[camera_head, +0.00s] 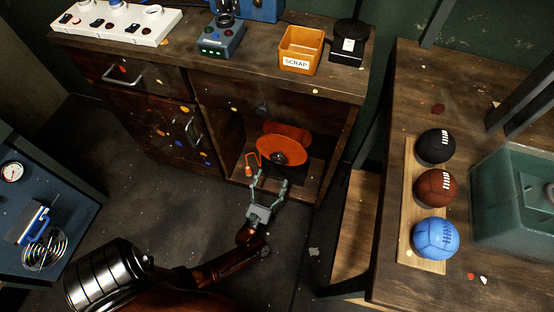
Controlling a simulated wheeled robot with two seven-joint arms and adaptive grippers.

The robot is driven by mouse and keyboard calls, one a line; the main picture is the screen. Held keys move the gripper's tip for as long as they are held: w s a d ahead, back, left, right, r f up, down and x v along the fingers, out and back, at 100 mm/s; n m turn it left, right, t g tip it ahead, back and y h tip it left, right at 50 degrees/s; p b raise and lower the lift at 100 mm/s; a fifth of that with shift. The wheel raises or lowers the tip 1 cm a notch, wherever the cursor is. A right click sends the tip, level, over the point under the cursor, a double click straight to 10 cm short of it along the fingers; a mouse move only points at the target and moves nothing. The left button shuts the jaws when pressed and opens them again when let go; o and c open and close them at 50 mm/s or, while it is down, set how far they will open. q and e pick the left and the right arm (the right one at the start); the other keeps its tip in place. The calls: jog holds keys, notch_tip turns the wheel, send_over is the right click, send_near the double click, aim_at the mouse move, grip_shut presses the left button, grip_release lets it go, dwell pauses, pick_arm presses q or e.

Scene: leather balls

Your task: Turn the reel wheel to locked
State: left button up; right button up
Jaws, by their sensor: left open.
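The reel wheel (282,150) is an orange disc with a dark hub, inside the open lower bay of the wooden workbench. A second orange part shows behind it. A small orange padlock-like piece (250,164) sits just left of the wheel. My left gripper (271,182) is open and empty in front of the bay, just below the wheel's lower edge in the picture. Whether a fingertip touches the wheel, I cannot tell. The lock marking on the reel is too small to see. My right gripper is not in view.
The workbench (180,60) carries a white switch panel (115,22), a blue-grey box (221,38) and an orange scrap bin (300,50). Black, brown and blue balls lie on a board (425,266) on the right table. A blue gauge unit (45,215) stands at left.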

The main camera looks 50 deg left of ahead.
aim_at(278, 160)
pick_arm(q)
jog(key=shift+n, duration=0.6)
jog(key=b+x, duration=0.1)
jog(key=x, duration=0.7)
jog(key=shift+w+a+r, duration=0.1)
jog(key=shift+a+r, duration=0.1)
jog(key=shift+a, duration=0.05)
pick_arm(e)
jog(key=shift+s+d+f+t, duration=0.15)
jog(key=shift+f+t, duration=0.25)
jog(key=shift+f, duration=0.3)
pick_arm(q)
jog(key=c, duration=1.2)
jog(key=shift+o, duration=0.2)
jog(key=shift+m, duration=0.3)
